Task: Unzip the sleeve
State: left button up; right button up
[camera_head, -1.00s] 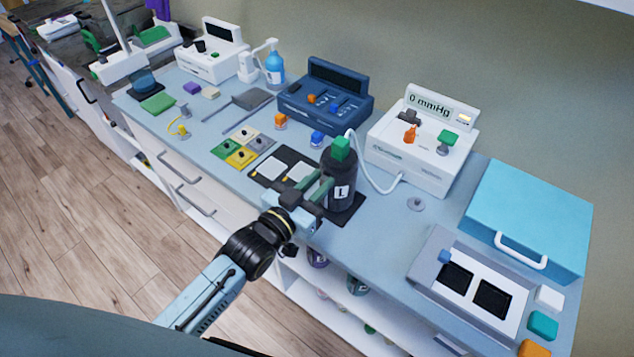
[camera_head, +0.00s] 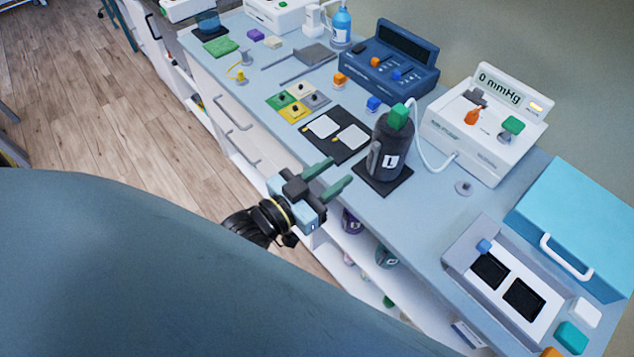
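The sleeve (camera_head: 386,152) is a dark upright cylinder with a white label, standing on a black pad (camera_head: 383,187) near the counter's front edge. A green block (camera_head: 399,115) sits on its top, and a pale tube (camera_head: 432,151) runs from there to a white unit (camera_head: 480,130) reading "0 mmHg". I cannot make out the zip or its pull. My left gripper (camera_head: 341,173) is in front of the counter edge, left of and below the sleeve in the picture. Its green fingers are apart, with nothing between them, and clear of the sleeve. My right gripper is not in view.
A black mat with two white pads (camera_head: 339,134) lies left of the sleeve. A dark blue unit (camera_head: 388,63) stands behind. A grey disc (camera_head: 464,188), a turquoise case (camera_head: 574,223) and a grey tray (camera_head: 459,252) are to the right. Shelves are below the counter.

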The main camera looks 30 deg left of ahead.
pick_arm(q)
jog(key=v, duration=0.3)
jog(key=shift+s+a, duration=0.1)
jog(key=shift+s, duration=0.1)
dwell(0.4)
jog(key=s+a+f+n+g+y+b, duration=0.1)
jog(key=s+a+f+g+y, duration=0.2)
jog(key=f, duration=1.4)
jog(key=s+a+f+g+y+b, duration=0.2)
jog(key=s+f+g, duration=0.3)
jog(key=f, duration=1.2)
jog(key=s+a+f+g, duration=0.1)
jog(key=s+f+g, duration=0.3)
jog(key=s+f, duration=0.4)
jog(key=s+f+g+y+b, duration=0.1)
jog(key=s+f+g, duration=0.3)
jog(key=s+f, duration=0.5)
jog(key=s, duration=0.5)
jog(key=shift+a+n, duration=0.3)
jog(key=shift+a, duration=0.1)
